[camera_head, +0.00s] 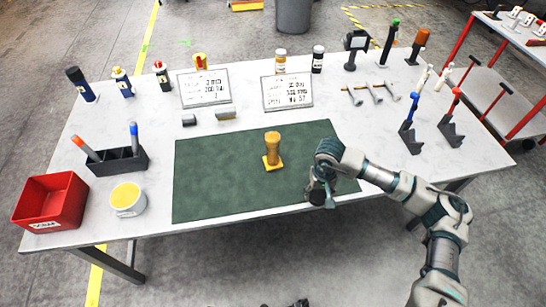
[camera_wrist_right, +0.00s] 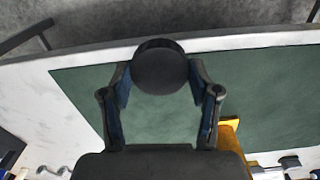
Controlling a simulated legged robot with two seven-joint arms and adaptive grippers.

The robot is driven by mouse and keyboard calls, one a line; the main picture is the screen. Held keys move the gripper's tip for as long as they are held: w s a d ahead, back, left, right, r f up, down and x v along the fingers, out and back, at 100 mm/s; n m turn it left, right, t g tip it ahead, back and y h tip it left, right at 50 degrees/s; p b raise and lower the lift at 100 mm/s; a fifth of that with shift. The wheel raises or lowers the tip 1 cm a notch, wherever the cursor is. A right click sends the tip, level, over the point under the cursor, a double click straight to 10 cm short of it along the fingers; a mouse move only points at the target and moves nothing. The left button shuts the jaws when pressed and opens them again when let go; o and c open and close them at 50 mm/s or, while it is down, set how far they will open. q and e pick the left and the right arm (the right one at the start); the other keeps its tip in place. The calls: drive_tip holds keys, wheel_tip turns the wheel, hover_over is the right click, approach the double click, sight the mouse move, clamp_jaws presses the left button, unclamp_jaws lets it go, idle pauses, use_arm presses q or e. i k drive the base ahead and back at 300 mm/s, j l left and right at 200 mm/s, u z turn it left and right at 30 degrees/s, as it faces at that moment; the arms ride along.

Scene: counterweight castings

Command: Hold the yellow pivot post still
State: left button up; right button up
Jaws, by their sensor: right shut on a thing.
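The yellow pivot post (camera_head: 272,149) stands upright on its square foot on the green mat (camera_head: 215,185), near the mat's middle. Part of it shows at the lower right of the right wrist view (camera_wrist_right: 229,135), outside the fingers. My right gripper (camera_head: 321,192) is over the mat's right front part, to the right of the post and apart from it. In the right wrist view its fingers (camera_wrist_right: 160,82) are shut on a dark round piece (camera_wrist_right: 160,66), whose flat dark face shows. In the head view, the gripper and wrist mostly hide this piece. My left gripper is out of view.
A red bin (camera_head: 50,201), a white tub with yellow contents (camera_head: 128,199) and a black holder (camera_head: 117,161) stand at the table's left. Two sign plates (camera_head: 204,88) (camera_head: 287,91), bottles and tools line the back. The mat left of the post is clear.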

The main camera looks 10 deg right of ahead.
sight(272, 162)
drive_tip(key=u, duration=1.1)
drive_tip(key=l+u, duration=0.25)
drive_tip(key=k+l, duration=0.15)
drive_tip(key=l, duration=0.25)
drive_tip(key=k+l, duration=0.1)
drive_tip(key=l, duration=0.3)
drive_tip(key=k+l, duration=0.15)
drive_tip(key=l, duration=0.25)
drive_tip(key=k+l, duration=0.1)
drive_tip(key=l, duration=0.3)
